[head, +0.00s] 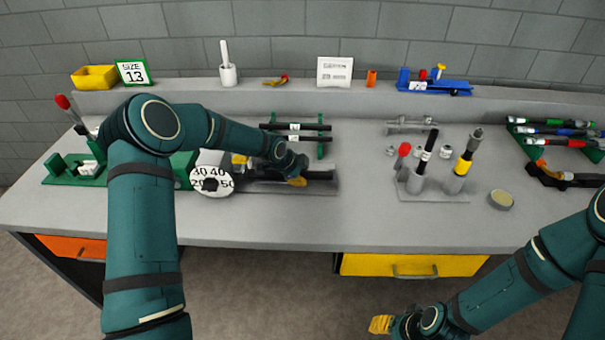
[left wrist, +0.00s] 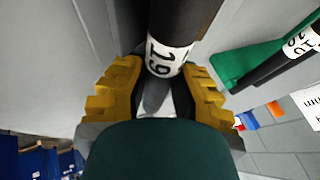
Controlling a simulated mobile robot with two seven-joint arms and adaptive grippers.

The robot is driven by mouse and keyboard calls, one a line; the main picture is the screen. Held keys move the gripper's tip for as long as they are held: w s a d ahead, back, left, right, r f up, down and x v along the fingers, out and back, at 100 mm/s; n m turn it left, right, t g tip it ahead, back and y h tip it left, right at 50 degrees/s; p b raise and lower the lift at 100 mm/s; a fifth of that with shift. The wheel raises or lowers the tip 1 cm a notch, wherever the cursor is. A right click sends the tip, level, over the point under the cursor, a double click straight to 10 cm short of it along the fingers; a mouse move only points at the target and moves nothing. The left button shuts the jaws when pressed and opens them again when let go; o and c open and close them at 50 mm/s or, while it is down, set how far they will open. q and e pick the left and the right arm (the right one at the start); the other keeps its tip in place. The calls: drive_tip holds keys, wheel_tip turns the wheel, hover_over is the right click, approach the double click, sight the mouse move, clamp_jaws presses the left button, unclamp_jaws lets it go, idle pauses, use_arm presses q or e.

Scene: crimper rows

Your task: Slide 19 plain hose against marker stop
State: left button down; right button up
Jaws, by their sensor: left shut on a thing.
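My left gripper (head: 297,181) is over the grey trough to the right of the crimper, a green and grey machine with a white numbered dial (head: 212,182). In the left wrist view its yellow fingers (left wrist: 155,95) are shut on a black hose (left wrist: 178,22) with a white label reading 19 (left wrist: 165,56). A black length of this hose (head: 320,175) shows right of the gripper in the head view. The arm and gripper hide much of the hose and the crimper's opening. I cannot make out the marker stop. My right gripper (head: 381,325) is low, in front of the bench; its finger gap is unclear.
Black labelled hoses (head: 295,138) lie on a green rack behind the trough. A grey stand (head: 432,190) with upright tools is to the right, beside a round tin (head: 501,199). Another green rack (head: 560,133) is at far right. The front middle of the bench is clear.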

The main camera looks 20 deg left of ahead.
use_arm(q)
drive_tip(key=shift+s+a, duration=0.1)
drive_tip(key=shift+a, duration=0.3)
drive_tip(key=c, duration=0.8)
unclamp_jaws()
wheel_tip(320, 180, up, 10)
drive_tip(key=shift+r, duration=0.1)
